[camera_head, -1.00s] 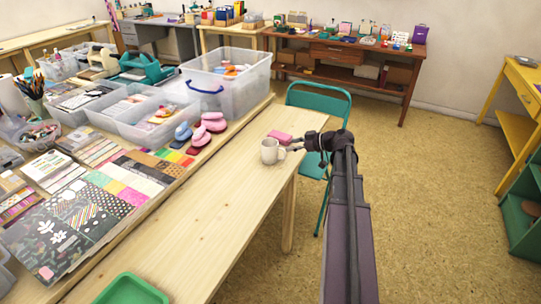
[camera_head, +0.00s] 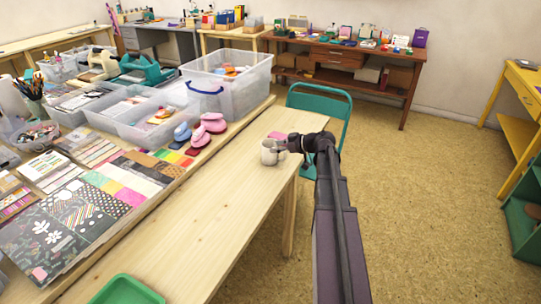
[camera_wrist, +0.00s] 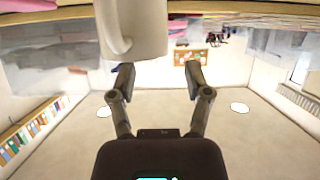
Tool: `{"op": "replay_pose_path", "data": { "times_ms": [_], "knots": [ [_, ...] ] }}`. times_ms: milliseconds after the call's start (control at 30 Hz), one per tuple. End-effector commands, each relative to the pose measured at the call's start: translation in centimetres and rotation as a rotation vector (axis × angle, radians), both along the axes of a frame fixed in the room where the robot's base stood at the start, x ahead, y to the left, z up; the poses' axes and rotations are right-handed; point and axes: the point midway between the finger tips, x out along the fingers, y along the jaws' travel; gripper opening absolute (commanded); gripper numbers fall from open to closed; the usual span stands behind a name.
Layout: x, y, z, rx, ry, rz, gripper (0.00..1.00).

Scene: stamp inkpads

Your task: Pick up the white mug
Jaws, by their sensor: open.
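The white mug (camera_head: 268,154) stands upright on the narrow wooden table (camera_head: 215,205), near its right edge. My gripper (camera_head: 289,144) is just right of the mug, level with it, and hides part of its right side. In the wrist view, my gripper (camera_wrist: 160,76) has its two fingers spread with nothing between them. The mug (camera_wrist: 148,28) shows at the top of that view, just beyond the fingertips, with its handle toward the left. I cannot tell whether a finger touches it.
A pink pad (camera_head: 277,136) lies behind the mug. A green tray (camera_head: 127,291) sits at the front of the table. A clear bin (camera_head: 228,95) and pink and blue stampers (camera_head: 200,136) stand to the left. A teal folding chair (camera_head: 330,105) is behind my arm.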

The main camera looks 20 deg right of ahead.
Motion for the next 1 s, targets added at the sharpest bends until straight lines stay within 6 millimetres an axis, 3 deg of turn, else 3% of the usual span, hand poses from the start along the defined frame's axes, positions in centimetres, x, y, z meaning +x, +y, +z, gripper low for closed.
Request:
{"op": "replay_pose_path", "data": {
  "times_ms": [500,1000],
  "knots": [
    [3.6,2.9,-2.1,0.000,0.000,0.001,0.64],
    [3.8,3.0,-2.1,0.000,0.000,0.000,0.64]
  ]
}}
